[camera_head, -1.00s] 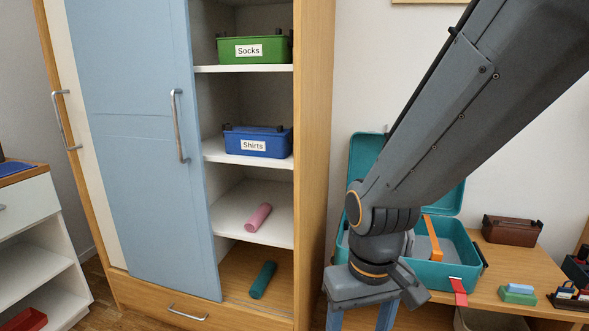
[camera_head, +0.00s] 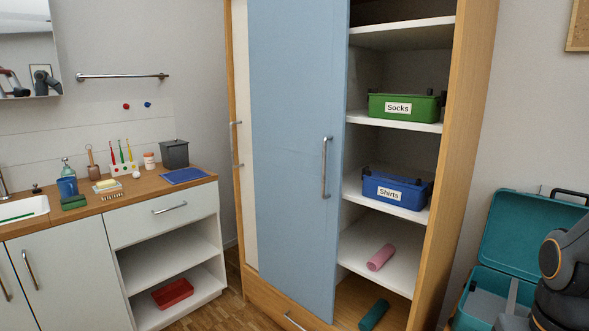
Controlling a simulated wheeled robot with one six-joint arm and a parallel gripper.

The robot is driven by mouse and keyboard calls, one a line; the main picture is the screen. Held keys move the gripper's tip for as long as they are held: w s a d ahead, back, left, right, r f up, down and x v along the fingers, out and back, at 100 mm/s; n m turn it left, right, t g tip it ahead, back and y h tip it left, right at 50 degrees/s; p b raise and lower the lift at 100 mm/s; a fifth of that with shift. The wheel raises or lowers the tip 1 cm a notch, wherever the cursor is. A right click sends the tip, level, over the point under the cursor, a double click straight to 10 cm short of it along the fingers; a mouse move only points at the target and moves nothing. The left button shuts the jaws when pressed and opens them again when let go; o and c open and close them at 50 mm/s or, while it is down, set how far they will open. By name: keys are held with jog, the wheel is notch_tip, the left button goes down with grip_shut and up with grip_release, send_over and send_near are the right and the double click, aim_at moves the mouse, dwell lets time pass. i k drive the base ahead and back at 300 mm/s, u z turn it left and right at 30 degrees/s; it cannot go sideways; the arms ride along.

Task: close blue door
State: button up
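The blue door (camera_head: 293,140) is a tall sliding panel on the wooden wardrobe (camera_head: 465,150). It covers the middle of the front, and the right side stands open, showing the shelves. Its vertical metal handle (camera_head: 326,167) is near its right edge. A white door (camera_head: 244,200) shows as a narrow strip to its left, with its own handle. Part of my arm shows at the lower right edge, well to the right of the blue door. My gripper's fingers are not visible.
A green Socks box (camera_head: 404,107), a blue Shirts box (camera_head: 396,188), a pink roll (camera_head: 381,257) and a teal roll (camera_head: 373,314) sit inside the wardrobe. A sink counter (camera_head: 205,182) stands left. Some wooden floor is clear before the wardrobe.

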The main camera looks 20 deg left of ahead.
aim_at(298, 50)
jog(key=u, duration=1.65)
jog(key=i, duration=1.35)
